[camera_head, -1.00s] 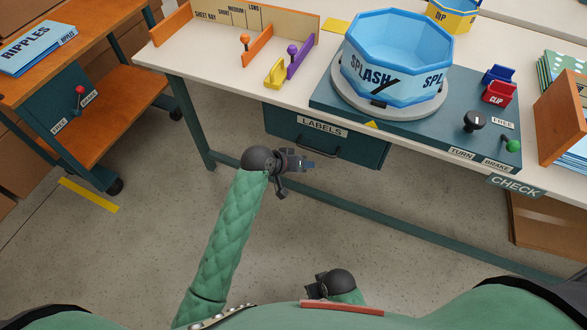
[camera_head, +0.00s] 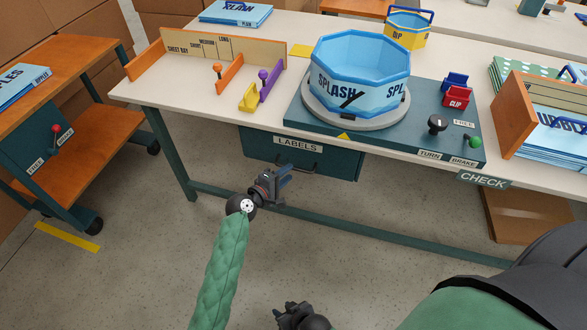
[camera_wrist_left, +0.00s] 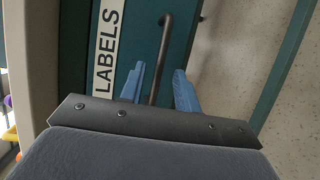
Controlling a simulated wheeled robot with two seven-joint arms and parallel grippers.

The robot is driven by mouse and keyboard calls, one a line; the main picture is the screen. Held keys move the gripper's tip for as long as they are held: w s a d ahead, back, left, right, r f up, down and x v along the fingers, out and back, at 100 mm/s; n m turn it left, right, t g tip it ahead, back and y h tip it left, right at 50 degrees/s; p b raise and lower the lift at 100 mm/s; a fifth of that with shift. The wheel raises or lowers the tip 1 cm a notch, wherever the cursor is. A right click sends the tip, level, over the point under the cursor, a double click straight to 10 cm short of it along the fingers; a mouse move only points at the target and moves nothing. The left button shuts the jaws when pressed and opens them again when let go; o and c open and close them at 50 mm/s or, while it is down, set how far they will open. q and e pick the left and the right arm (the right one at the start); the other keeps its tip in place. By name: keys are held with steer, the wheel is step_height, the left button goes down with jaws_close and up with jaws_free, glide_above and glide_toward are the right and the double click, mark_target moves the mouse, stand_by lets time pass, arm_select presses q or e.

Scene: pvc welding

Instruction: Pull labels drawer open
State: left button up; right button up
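The labels drawer (camera_head: 345,167) is a dark teal box under the white table, with a white LABELS sign on its front. It looks shut. Its dark bar handle (camera_wrist_left: 163,58) shows in the left wrist view. My left gripper (camera_head: 286,175) is just in front of the drawer in the head view. In the left wrist view its two blue fingers (camera_wrist_left: 160,90) are apart, with the near part of the handle between them. I cannot tell whether they touch it. My right gripper (camera_head: 285,316) is low at the bottom edge, away from the drawer; its fingers are unclear.
The table (camera_head: 135,92) carries a blue SPLASH tub (camera_head: 358,65) on a teal base above the drawer. A teal table rail (camera_head: 400,243) runs low behind my left arm. An orange cart (camera_head: 75,120) stands at left. The floor before the drawer is clear.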

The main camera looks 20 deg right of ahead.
mark_target(294, 169)
arm_select(q)
steer(key=shift+x, duration=2.2)
jaws_close()
